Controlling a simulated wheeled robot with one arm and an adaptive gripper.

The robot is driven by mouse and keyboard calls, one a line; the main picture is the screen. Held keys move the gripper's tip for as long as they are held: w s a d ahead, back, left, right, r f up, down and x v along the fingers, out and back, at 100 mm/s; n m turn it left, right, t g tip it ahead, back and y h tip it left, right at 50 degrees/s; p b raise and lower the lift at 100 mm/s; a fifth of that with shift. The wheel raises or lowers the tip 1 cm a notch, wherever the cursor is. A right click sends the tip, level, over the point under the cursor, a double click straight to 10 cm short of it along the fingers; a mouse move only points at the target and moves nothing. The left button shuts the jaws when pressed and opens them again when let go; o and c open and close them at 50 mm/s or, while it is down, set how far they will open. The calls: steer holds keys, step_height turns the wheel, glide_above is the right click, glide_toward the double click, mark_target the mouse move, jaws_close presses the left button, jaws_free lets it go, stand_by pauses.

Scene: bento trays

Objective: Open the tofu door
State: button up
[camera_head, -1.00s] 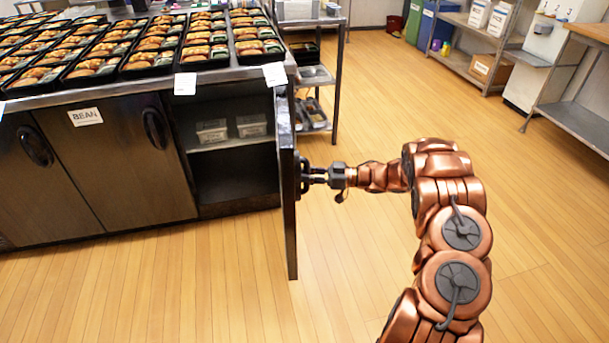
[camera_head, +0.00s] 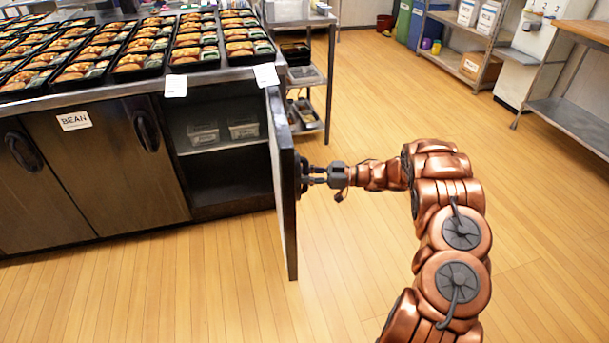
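A dark metal cabinet door (camera_head: 283,190) stands swung out from the counter, seen nearly edge-on. No label on it can be read from here, so I cannot tell its name. Behind it the compartment (camera_head: 225,165) is open. The door's dark handle (camera_head: 303,176) is on its right, outer face, partly hidden by my fingers. My gripper (camera_head: 313,175) reaches in from the right at the handle, with its fingers apparently closed around it. My copper-coloured arm comes up from the lower right.
Clear containers (camera_head: 243,128) sit on the compartment's shelf. A closed door marked BEAN (camera_head: 75,121) is to the left. Bento trays (camera_head: 140,62) cover the counter. A metal rack (camera_head: 329,75) stands behind the open door. The wooden floor is clear in front and to the right.

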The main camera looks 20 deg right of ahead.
steer(key=v, duration=1.2)
steer(key=shift+w, duration=0.1)
